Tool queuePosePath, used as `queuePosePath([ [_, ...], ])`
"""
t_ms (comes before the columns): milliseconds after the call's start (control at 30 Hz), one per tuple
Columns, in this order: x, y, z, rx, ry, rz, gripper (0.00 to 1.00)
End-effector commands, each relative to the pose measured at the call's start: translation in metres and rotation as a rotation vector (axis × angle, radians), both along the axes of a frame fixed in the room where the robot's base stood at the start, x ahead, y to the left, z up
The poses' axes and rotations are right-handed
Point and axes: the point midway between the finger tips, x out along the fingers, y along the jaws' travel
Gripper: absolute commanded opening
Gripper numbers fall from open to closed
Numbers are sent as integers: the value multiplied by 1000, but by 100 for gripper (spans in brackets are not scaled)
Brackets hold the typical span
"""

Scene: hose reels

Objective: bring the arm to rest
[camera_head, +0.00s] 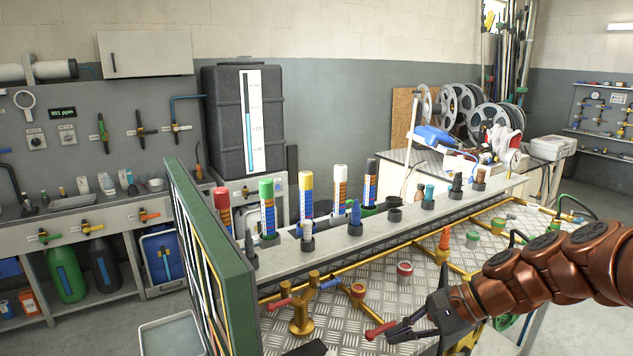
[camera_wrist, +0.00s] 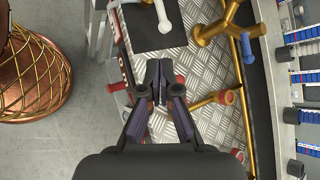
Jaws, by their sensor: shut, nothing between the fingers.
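My gripper (camera_head: 398,331) is shut and empty, held low over the front of the metal tread-plate bench (camera_head: 385,285) in the head view. My copper-coloured arm reaches in from the right edge. In the wrist view my gripper (camera_wrist: 159,75) has its dark fingertips together over the bench edge. A red-ended handle (camera_head: 380,331) shows just left of the fingertips in the head view; I cannot tell whether they touch.
A brass valve piece (camera_head: 302,312) with red and blue handles stands left of my gripper. A green-framed panel (camera_head: 212,258) rises at the bench's left end. A shelf with several coloured tubes (camera_head: 267,208) runs behind. Hose reels (camera_head: 465,105) stand at the back.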

Motion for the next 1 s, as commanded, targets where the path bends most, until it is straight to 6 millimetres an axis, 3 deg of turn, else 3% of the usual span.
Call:
queuePosePath([
  [33, -18, 13, -1, -51, -18, 71, 0],
  [200, -75, 35, -13, -217, -72, 299, 0],
  [367, -126, 37, -25, -370, -118, 504, 0],
  [700, -221, 1, -46, -661, -172, 888, 0],
  [833, -244, -17, -50, -735, -177, 986, 0],
  [1000, -258, -29, -53, -781, -175, 1048, 0],
])
